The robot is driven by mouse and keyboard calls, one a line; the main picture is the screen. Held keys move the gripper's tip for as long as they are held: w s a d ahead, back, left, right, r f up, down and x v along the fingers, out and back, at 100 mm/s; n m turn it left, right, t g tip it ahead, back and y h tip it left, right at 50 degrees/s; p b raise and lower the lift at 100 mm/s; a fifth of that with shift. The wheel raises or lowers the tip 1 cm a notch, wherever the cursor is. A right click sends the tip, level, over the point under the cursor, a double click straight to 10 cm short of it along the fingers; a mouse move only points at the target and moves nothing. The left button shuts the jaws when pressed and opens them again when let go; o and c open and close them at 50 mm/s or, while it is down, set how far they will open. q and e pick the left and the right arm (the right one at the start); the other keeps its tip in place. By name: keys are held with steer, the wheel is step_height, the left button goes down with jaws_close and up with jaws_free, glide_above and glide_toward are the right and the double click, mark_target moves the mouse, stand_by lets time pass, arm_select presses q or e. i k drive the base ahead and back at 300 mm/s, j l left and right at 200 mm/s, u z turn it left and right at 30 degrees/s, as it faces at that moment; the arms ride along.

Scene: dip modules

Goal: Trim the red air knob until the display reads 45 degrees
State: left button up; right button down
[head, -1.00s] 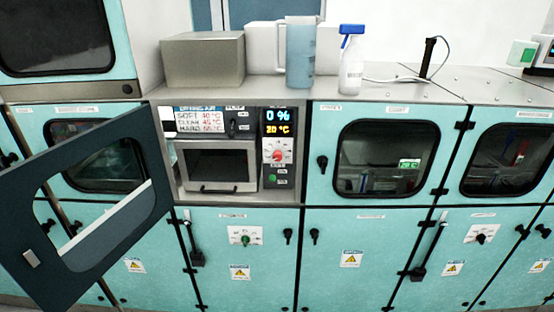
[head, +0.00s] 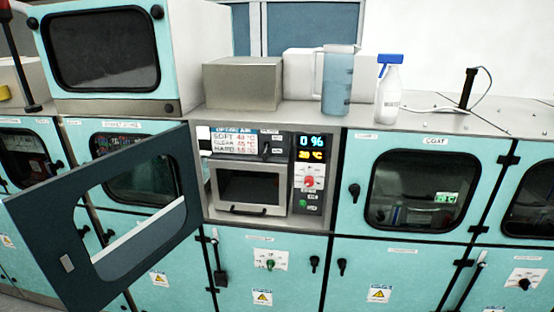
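The red air knob (head: 309,182) sits on a white dial plate on the narrow control panel right of the small oven door. The display (head: 311,148) above it shows "0 %" in blue and, below, a yellow temperature that looks like 20 °C, though blurred. A green button (head: 303,203) is under the knob. A printed card (head: 234,143) lists SOFT, CLEAR and HARD temperatures; its digits are hard to read. Neither of my grippers is in view.
A dark cabinet door (head: 150,180) with a window stands swung open at the left, jutting towards me. A grey box (head: 243,84), a blue-tinted jug (head: 338,85) and a spray bottle (head: 389,95) stand on the counter above. The space before the knob is clear.

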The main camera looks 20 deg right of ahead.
mark_target(309, 181)
steer(key=l+z, duration=0.1)
steer(key=z, duration=0.8)
steer(key=k+l, duration=0.05)
